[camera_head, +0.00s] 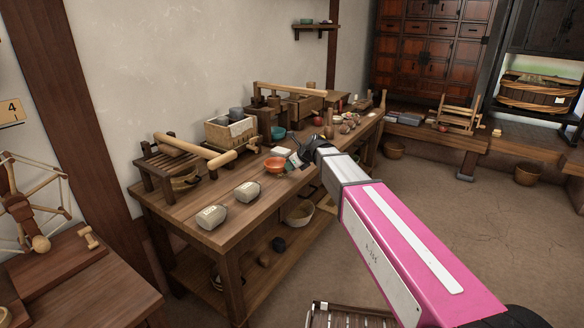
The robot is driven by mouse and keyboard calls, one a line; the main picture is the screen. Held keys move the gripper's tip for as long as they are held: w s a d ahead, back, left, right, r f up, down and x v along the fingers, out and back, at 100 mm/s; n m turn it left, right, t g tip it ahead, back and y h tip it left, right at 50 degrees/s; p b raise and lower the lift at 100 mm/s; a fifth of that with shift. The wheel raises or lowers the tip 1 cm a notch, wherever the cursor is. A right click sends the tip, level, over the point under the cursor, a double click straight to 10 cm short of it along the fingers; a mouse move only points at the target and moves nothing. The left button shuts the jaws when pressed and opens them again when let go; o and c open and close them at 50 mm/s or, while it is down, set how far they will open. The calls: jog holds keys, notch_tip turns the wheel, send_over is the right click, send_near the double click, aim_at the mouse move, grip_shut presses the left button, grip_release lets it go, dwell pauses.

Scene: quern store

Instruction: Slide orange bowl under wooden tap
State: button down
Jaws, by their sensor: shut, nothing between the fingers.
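The orange bowl (275,165) sits upright on the long wooden workbench (178,215), near its front edge. My gripper (297,157) is at the end of my pink and grey arm, just right of the bowl. Its dark fingers look small and close to the bench top, and they are shut and empty. I cannot tell whether they touch the bowl. A wooden press-like frame with a long beam (290,89) stands behind at the back of the bench. I cannot clearly single out the wooden tap; it is too small or hidden among the wooden parts.
A teal bowl (277,133) stands behind the orange bowl. A wooden box (229,131) and a long wooden roller (223,159) lie to the left. Two grey-beige stones (211,217) lie on the front left of the bench, with bare wood around them.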

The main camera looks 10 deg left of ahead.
aim_at(268, 162)
jog(key=w+a, duration=0.1)
jog(key=a, duration=0.2)
jog(key=w+a, duration=0.1)
jog(key=a, duration=0.2)
jog(key=w+a, duration=0.2)
jog(key=a, duration=0.1)
jog(key=shift+w+a, duration=0.1)
